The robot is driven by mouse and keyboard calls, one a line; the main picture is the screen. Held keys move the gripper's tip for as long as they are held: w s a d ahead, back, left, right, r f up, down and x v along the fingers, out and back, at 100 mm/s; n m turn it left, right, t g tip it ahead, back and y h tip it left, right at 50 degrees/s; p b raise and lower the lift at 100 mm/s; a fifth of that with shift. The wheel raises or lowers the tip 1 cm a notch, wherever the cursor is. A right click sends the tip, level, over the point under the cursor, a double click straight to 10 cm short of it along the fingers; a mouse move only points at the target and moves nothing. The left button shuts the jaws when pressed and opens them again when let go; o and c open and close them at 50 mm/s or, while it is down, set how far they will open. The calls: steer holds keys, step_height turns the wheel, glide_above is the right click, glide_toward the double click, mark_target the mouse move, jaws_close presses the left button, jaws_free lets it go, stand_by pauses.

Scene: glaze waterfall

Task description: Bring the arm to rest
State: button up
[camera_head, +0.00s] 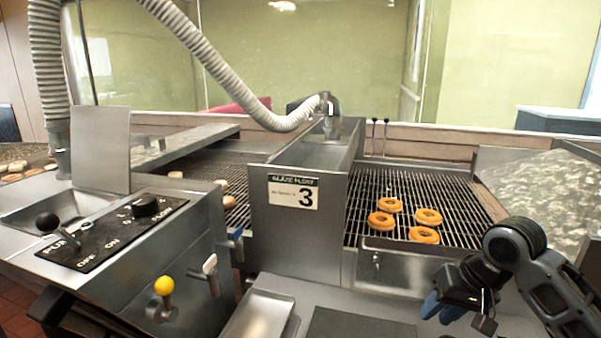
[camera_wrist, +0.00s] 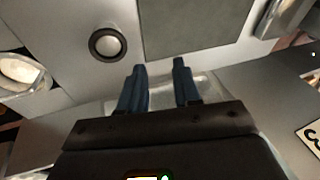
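My gripper (camera_head: 441,308) is at the lower right of the head view, low over the metal front counter. In the wrist view its two blue fingers (camera_wrist: 161,88) stand apart with nothing between them. The arm is bent, with its dark elbow joint to the right of the gripper. No object is held.
Several orange donuts (camera_head: 389,205) lie on the wire grate right of the metal housing marked 3 (camera_head: 293,191). A dark grey plate (camera_head: 360,326) lies on the front counter.

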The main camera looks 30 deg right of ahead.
steer(key=w+a+r+n+t+y, duration=0.15)
steer(key=w+a+r+t, duration=0.35)
steer(key=w+a, duration=0.5)
steer(key=w+a+r+m+t+p, duration=0.1)
steer(key=w+a+r+t, duration=0.15)
steer(key=a, duration=0.55)
steer(key=w+a+r+m+t+p, duration=0.1)
steer(key=a+r+t, duration=0.25)
steer(key=a, duration=0.45)
steer(key=s+a+f+h+p, duration=0.1)
steer(key=s+a+f+h, duration=0.15)
steer(key=s, duration=0.75)
steer(key=s+a+f+h+p, duration=0.1)
steer(key=s+a+f, duration=0.3)
steer(key=s, duration=0.6)
steer(key=s+d+r+n, duration=0.1)
steer(key=s+d+n, duration=0.1)
steer(key=s, duration=0.4)
steer(key=s+d+r+n+y, duration=0.1)
steer(key=s+d+r+n, duration=0.1)
steer(key=s+n, duration=0.2)
steer(key=s+d+r+n, duration=0.1)
steer(key=s+d+n, duration=0.1)
steer(key=s, duration=0.5)
steer(key=shift+s+r+n+p, duration=0.15)
steer(key=shift+s+n+p, duration=0.25)
steer(key=shift+n, duration=0.05)
steer(key=shift+o, duration=0.4)
